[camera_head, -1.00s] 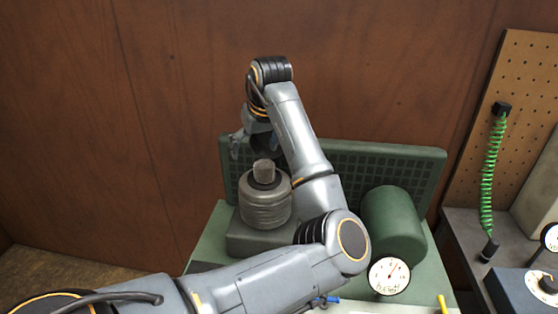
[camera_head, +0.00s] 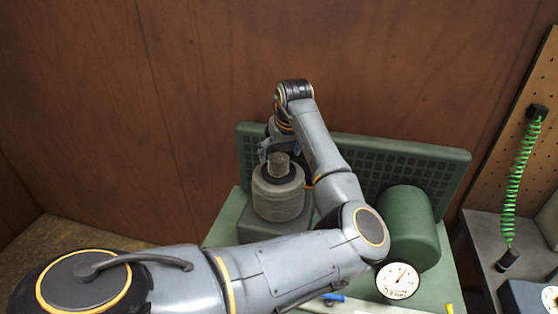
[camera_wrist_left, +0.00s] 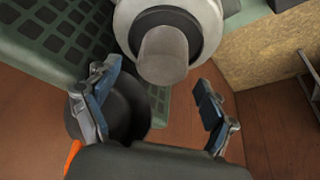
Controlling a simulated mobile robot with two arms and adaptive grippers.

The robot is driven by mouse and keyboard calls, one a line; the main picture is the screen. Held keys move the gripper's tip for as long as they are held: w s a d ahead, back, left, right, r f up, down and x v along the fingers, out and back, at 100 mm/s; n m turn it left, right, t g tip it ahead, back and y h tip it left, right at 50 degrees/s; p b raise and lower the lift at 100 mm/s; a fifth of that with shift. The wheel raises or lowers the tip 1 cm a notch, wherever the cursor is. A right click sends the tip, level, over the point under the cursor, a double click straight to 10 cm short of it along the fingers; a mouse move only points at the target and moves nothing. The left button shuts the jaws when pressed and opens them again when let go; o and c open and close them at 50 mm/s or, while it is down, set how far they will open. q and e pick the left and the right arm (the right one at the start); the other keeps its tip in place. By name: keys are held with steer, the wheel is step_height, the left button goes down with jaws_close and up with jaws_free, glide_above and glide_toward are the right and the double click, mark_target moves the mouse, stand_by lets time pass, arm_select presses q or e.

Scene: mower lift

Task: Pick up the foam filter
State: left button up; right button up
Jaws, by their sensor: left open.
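A short grey-brown cylinder, which looks like the foam filter (camera_head: 279,162), stands upright on the dark ring at the top of a round grey ribbed housing (camera_head: 278,200). In the left wrist view the foam filter (camera_wrist_left: 163,55) points toward the camera, with the pale housing (camera_wrist_left: 207,20) around and beyond it. My left gripper (camera_head: 266,151) is open and empty, close behind and left of the filter, partly hidden by its own arm. In the left wrist view its two blue-grey fingers (camera_wrist_left: 155,92) stand apart, with the filter above the gap between them. My right gripper is not in view.
A green slotted panel (camera_head: 440,180) stands behind the housing. A green cylinder (camera_head: 408,222) and a dial gauge (camera_head: 398,280) are to the right. A pegboard with a green coiled hose (camera_head: 516,170) is at the far right. The wooden wall (camera_head: 400,60) closes the back.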

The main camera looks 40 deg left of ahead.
mark_target(279, 158)
arm_select(q)
steer(key=shift+p+x, duration=0.35)
steer(key=shift+x, duration=0.7)
steer(key=shift+a+f, duration=0.2)
steer(key=shift+f, duration=0.3)
steer(key=shift+s+d, duration=0.1)
steer(key=c, duration=1.1)
steer(key=shift+c, duration=0.2)
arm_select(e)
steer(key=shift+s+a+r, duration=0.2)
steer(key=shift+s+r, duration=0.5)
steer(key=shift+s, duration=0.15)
arm_select(q)
steer(key=shift+r, duration=0.15)
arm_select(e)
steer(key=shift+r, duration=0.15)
